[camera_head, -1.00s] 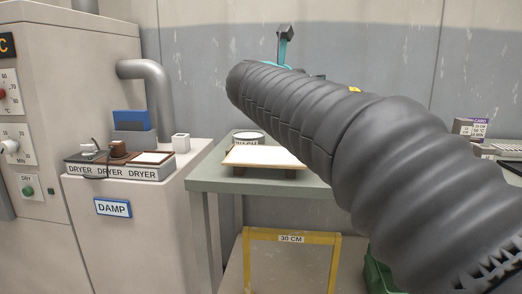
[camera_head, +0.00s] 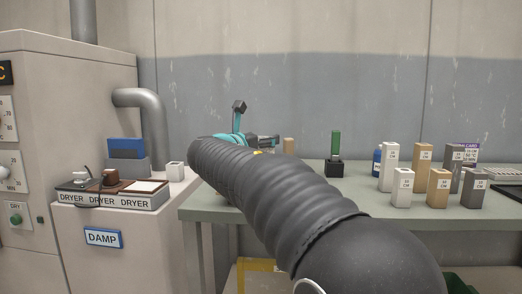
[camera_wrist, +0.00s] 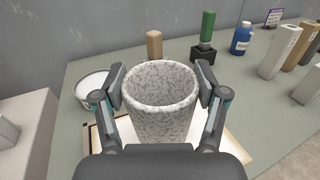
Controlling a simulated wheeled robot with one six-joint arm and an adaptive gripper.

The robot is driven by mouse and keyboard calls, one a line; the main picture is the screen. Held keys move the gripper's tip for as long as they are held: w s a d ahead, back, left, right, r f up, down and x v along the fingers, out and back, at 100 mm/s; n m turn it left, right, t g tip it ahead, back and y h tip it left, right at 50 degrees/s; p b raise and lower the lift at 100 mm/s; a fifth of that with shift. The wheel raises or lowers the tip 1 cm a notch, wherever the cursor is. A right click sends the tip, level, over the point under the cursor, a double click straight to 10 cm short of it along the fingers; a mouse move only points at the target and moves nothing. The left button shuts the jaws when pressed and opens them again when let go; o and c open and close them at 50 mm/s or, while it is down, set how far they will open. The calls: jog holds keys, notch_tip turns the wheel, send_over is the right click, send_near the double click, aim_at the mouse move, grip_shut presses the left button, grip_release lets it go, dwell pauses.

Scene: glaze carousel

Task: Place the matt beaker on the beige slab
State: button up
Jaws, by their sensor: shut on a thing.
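My gripper (camera_wrist: 160,90) is shut on a grey-white speckled beaker (camera_wrist: 160,118), with one finger on each side of its wall. The beaker is upright with its open mouth facing the wrist camera. A pale cream slab with a brown edge (camera_wrist: 232,143) lies below and around the beaker in the wrist view. I cannot tell whether the beaker's base touches it. In the head view my arm hides the beaker and the slab.
A white round dish (camera_wrist: 93,85) is close at the left. A tan cylinder (camera_wrist: 154,46), a green-handled tool in a black block (camera_wrist: 205,40) and a blue bottle (camera_wrist: 241,40) stand behind. Several blocks (camera_head: 438,187) stand right. The damp cabinet (camera_head: 130,230) is left.

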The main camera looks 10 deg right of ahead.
jog(key=shift+f, duration=1.2)
jog(key=shift+f, duration=0.15)
jog(key=o, duration=1.8)
jog(key=shift+r, duration=0.2)
jog(key=shift+s+a+f, duration=0.15)
jog(key=shift+s+a, duration=0.05)
jog(key=shift+s, duration=0.05)
jog(key=b+v, duration=0.1)
jog(key=v, duration=1)
